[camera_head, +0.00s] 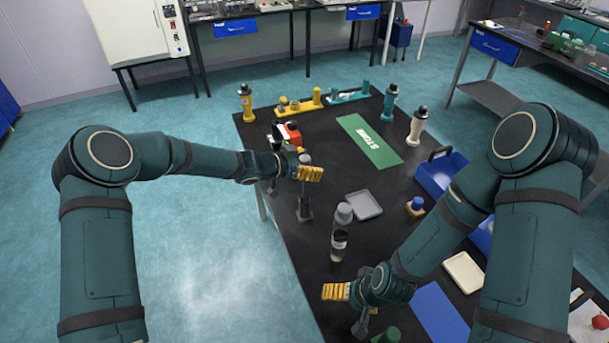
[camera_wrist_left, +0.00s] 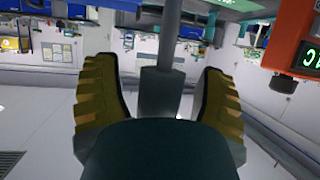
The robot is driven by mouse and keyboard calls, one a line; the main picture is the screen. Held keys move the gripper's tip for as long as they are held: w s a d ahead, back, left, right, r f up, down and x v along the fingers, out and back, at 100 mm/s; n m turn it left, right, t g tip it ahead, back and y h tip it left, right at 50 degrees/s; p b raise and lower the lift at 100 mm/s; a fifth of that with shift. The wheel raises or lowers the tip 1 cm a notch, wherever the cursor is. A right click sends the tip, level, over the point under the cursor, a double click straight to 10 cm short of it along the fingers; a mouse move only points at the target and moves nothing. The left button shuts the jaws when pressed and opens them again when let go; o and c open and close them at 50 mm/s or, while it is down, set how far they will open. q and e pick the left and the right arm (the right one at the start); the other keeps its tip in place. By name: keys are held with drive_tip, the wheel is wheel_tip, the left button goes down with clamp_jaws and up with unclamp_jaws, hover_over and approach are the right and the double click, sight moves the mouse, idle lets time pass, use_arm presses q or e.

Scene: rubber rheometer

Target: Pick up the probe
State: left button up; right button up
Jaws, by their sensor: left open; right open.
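The probe (camera_head: 304,206) appears to be the dark grey upright piece with a rounded top, standing on the black table (camera_head: 398,187) near its left edge. My left gripper (camera_head: 309,173) is at its upper part, with yellow finger pads. In the left wrist view a grey stem with a thicker block (camera_wrist_left: 162,90) stands between the two spread fingers, with gaps on both sides. The left gripper is open. My right gripper (camera_head: 336,291) is open and empty at the table's front left, low over the table; its far finger is hidden.
A red device (camera_head: 292,131) with a display stands just behind my left gripper; it also shows in the left wrist view (camera_wrist_left: 296,38). A grey-capped bottle (camera_head: 340,236) stands between the grippers. A grey tray (camera_head: 364,206), green mat (camera_head: 366,140) and blue bin (camera_head: 434,178) lie right.

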use_arm(q)
clamp_jaws()
